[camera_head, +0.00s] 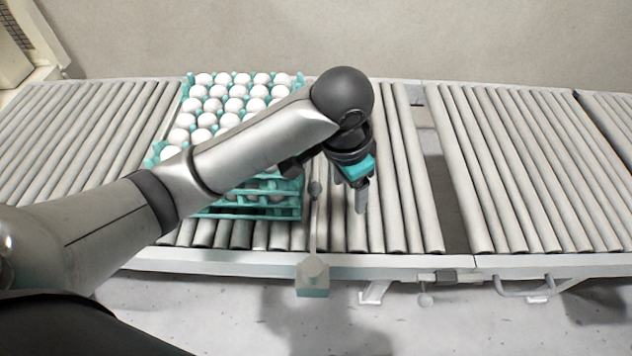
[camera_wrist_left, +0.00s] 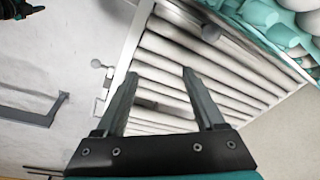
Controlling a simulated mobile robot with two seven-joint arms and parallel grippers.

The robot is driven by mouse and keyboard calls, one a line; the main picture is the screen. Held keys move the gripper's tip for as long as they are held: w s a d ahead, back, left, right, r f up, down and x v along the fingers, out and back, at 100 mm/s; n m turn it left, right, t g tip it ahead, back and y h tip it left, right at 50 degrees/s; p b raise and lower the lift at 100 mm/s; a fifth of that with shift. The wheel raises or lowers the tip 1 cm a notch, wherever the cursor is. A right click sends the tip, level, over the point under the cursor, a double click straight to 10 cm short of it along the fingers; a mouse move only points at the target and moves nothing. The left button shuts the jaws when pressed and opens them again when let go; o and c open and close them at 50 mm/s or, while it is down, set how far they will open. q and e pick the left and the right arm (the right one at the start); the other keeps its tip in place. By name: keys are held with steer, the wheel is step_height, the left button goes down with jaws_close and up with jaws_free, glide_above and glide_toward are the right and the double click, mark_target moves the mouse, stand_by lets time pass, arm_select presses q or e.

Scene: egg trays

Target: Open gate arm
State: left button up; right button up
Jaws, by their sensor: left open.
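The gate arm (camera_head: 318,222) is a thin grey bar with a round knob, reaching from a teal-footed bracket (camera_head: 312,275) at the conveyor's front rail across the rollers, just right of the egg trays. In the left wrist view its knob (camera_wrist_left: 210,33) and bar show at the upper right. My left gripper (camera_head: 361,208) is over the rollers, to the right of the gate arm and apart from it. In the left wrist view it (camera_wrist_left: 160,74) is open, with nothing between its fingers. My right gripper is not seen.
A stack of teal egg trays (camera_head: 250,208) full of white eggs stands on the conveyor (camera_head: 400,170), left of the gate arm and partly hidden by my left arm. Rollers to the right are clear up to a gap (camera_head: 445,195) before another conveyor section (camera_head: 540,170).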

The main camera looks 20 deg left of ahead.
mark_target(316, 184)
arm_select(q)
steer(key=w+a+r+y, duration=0.3)
steer(key=w+a+r, duration=0.1)
steer(key=a+r, duration=0.15)
steer(key=b+x, duration=0.1)
steer(key=x, duration=0.4)
steer(key=b+x, duration=0.1)
steer(key=x, duration=0.4)
steer(key=b+x, duration=0.1)
steer(key=x, duration=0.4)
steer(key=shift+s+d+f, duration=0.15)
steer(key=shift+s+f, duration=0.1)
steer(key=shift+s, duration=0.05)
jaws_close()
stand_by(0.7)
